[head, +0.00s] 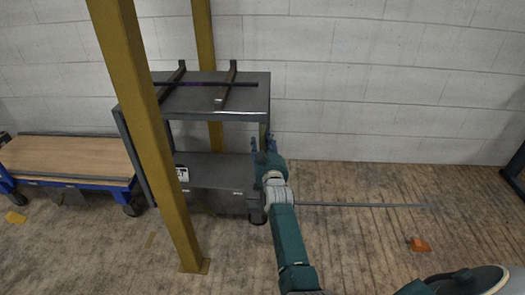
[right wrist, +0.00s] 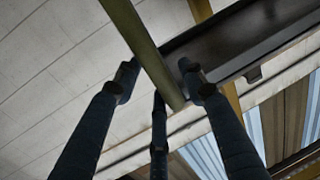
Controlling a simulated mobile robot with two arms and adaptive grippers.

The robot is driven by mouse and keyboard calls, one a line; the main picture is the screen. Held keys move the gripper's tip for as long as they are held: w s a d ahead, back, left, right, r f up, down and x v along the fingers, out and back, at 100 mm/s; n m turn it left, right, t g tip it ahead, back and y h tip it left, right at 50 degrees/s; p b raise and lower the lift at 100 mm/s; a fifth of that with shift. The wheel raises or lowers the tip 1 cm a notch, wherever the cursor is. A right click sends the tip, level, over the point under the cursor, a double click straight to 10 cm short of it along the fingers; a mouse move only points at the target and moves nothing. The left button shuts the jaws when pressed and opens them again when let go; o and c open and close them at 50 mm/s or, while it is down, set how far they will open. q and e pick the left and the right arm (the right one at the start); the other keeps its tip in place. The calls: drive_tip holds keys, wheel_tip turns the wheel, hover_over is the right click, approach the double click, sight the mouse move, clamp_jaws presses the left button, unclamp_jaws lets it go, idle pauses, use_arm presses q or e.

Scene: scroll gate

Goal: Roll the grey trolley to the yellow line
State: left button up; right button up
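The grey trolley (head: 195,98) stands against the back wall in the head view, with an upper and a lower shelf and dark bars lying on top. My right gripper (head: 262,143) is at its front right corner upright. In the right wrist view, the fingers of the right gripper (right wrist: 158,76) stand apart on either side of an olive post (right wrist: 140,35), with small gaps showing. Contact cannot be made out. No clear yellow line shows; a faint yellowish mark (head: 150,240) lies on the floor. My left gripper is out of view.
A yellow post (head: 150,120) rises in front of the trolley's left part, another (head: 204,35) behind it. A blue cart with a wooden top (head: 70,155) stands at left. A thin grey strip (head: 360,205) and an orange piece (head: 420,245) lie on the fairly clear right floor.

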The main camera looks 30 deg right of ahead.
sight(260, 119)
drive_tip(key=r, duration=0.6)
drive_tip(key=shift+w+a+r, duration=0.1)
drive_tip(key=shift+w+a, duration=0.1)
drive_tip(key=shift+w, duration=0.1)
drive_tip(key=shift+a+r, duration=0.25)
drive_tip(key=shift+f, duration=0.1)
drive_tip(key=shift+s+d, duration=0.1)
